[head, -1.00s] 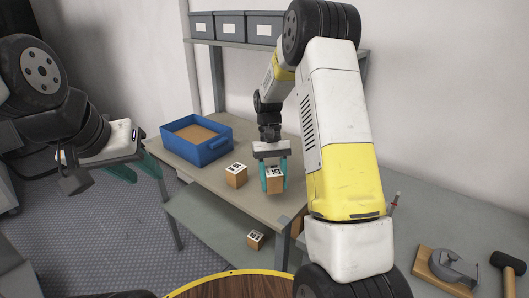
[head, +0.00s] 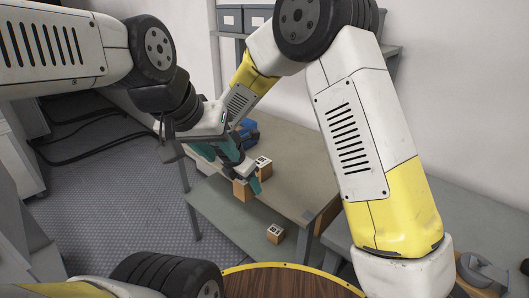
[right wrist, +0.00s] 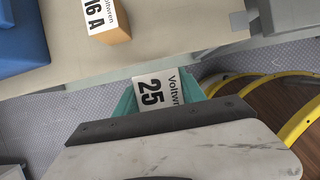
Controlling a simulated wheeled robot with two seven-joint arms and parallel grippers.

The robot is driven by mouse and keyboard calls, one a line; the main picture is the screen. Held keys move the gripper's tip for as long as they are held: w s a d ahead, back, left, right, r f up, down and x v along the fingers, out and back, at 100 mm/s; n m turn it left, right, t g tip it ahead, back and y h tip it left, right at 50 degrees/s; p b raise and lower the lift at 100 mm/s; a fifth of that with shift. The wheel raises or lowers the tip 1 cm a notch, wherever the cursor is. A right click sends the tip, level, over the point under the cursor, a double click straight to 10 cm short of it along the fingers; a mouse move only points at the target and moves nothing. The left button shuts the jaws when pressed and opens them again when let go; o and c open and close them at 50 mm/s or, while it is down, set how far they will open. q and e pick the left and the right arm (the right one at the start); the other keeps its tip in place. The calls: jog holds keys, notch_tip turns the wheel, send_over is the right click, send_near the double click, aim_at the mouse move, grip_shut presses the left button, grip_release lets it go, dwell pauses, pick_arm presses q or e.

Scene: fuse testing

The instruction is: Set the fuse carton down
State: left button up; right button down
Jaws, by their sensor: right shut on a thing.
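My right gripper (head: 247,188) is shut on a cardboard fuse carton (head: 241,191). In the right wrist view, the held carton's white label (right wrist: 157,90) reads 25, between the teal fingers. The carton is in the air, just off the workbench's (head: 300,180) front edge, over the grey floor or lower shelf. My left gripper (head: 217,153) is empty, its teal fingers apart, and overlaps the right wrist in the head view. A second carton, marked 16 A (right wrist: 106,20), stands on the workbench; it also shows in the head view (head: 264,165).
A third carton (head: 275,234) stands on the lower shelf (head: 215,208). A blue bin (head: 248,130) on the bench is mostly hidden by my arms. Grey bins (head: 230,19) stand on a rack behind. The bench's right part is clear.

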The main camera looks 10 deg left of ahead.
jog(key=w+d, duration=0.2)
jog(key=d, duration=0.2)
jog(key=w+d+f, duration=0.1)
jog(key=w+d, duration=0.2)
jog(key=d, duration=0.1)
jog(key=w+d, duration=0.3)
jog(key=d, duration=0.2)
jog(key=shift+f, duration=0.2)
jog(key=shift+d+f, duration=0.1)
jog(key=shift+f, duration=1.7)
jog(key=shift+f, duration=0.1)
jog(key=c, duration=0.7)
grip_release()
